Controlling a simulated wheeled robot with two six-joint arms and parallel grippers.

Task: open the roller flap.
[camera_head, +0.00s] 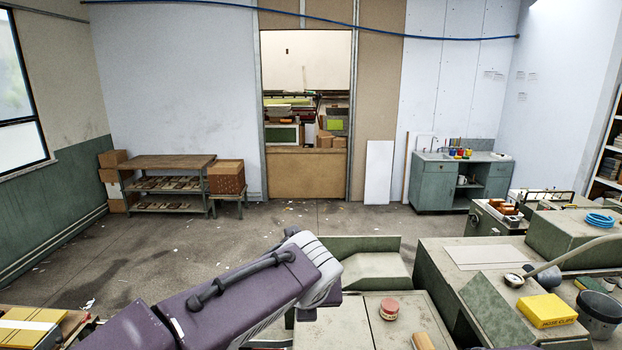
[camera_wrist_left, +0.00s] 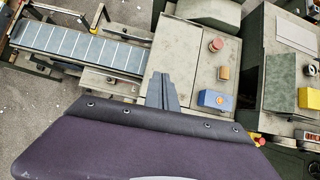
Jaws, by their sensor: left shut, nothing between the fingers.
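The feeder's green-grey machine body (camera_head: 350,322) stands in front of me. In the left wrist view its pale flat top covers (camera_wrist_left: 190,62) lie below my left gripper. I cannot tell for certain which panel is the roller flap or whether it is open. My left gripper (camera_wrist_left: 160,82) is shut and empty, its fingers together over the covers near the middle of the wrist view. In the head view my purple arm comes in from the left and its fingers are not visible. My right gripper is in neither view.
A red-brown round knob (camera_head: 389,308), a small orange block (camera_wrist_left: 223,72) and a blue box (camera_wrist_left: 213,100) are on the covers. A slatted bed (camera_wrist_left: 80,45) extends left. A yellow box (camera_head: 547,310) and a grey bucket (camera_head: 599,312) stand right. Open floor lies behind.

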